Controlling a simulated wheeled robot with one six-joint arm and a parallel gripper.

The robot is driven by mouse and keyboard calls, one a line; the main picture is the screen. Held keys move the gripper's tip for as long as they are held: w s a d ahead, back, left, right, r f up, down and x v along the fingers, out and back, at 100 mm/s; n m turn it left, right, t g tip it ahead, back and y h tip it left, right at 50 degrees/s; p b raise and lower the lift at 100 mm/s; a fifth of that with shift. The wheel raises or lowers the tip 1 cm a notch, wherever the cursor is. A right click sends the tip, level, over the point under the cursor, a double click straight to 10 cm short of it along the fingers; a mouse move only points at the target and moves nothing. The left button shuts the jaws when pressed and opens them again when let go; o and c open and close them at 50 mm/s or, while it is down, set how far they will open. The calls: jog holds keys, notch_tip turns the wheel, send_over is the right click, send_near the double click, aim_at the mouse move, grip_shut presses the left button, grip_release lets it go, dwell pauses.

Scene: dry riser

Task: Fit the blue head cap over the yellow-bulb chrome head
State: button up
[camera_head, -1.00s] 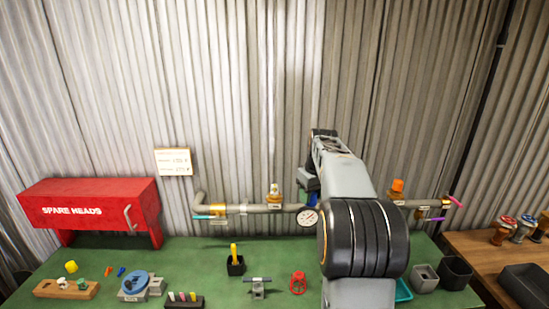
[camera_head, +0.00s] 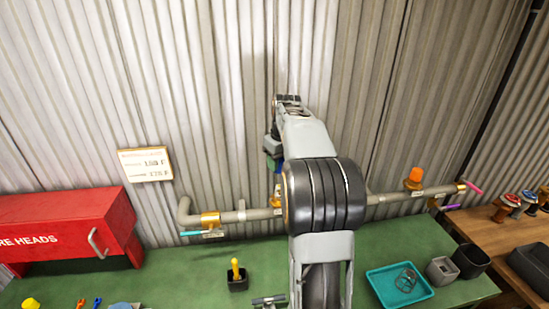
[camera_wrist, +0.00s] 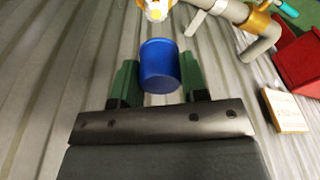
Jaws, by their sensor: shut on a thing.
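The blue head cap (camera_wrist: 160,66) sits between the two green fingers of my gripper (camera_wrist: 155,84) in the wrist view, and the gripper is shut on it. In the head view my gripper (camera_head: 271,156) is up in front of the corrugated wall, with a bit of blue cap (camera_head: 276,166) showing beside my arm. The yellow-bulb chrome head (camera_wrist: 156,10) is at the top edge of the wrist view, apart from the cap and partly cut off. In the head view my arm hides most of this head (camera_head: 277,194), which stands on the pipe below the cap.
The grey pipe (camera_head: 245,214) runs along the wall, with an orange-capped head (camera_head: 414,178) at right. The red spare-heads box (camera_head: 65,230) is at left. A teal tray (camera_head: 385,289) and a black holder with a yellow tool (camera_head: 237,281) are on the green bench (camera_head: 200,270).

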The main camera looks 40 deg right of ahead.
jog(key=shift+s+d, duration=0.15)
jog(key=shift+s, duration=0.05)
jog(key=shift+s+f+b, duration=0.1)
jog(key=shift+f+b, duration=1.95)
jog(key=shift+f, duration=0.7)
jog(key=shift+f+b, duration=1.15)
jog(key=shift+f, duration=0.85)
jog(key=o, duration=1)
jog(key=shift+c, duration=0.2)
jog(key=shift+r, duration=0.1)
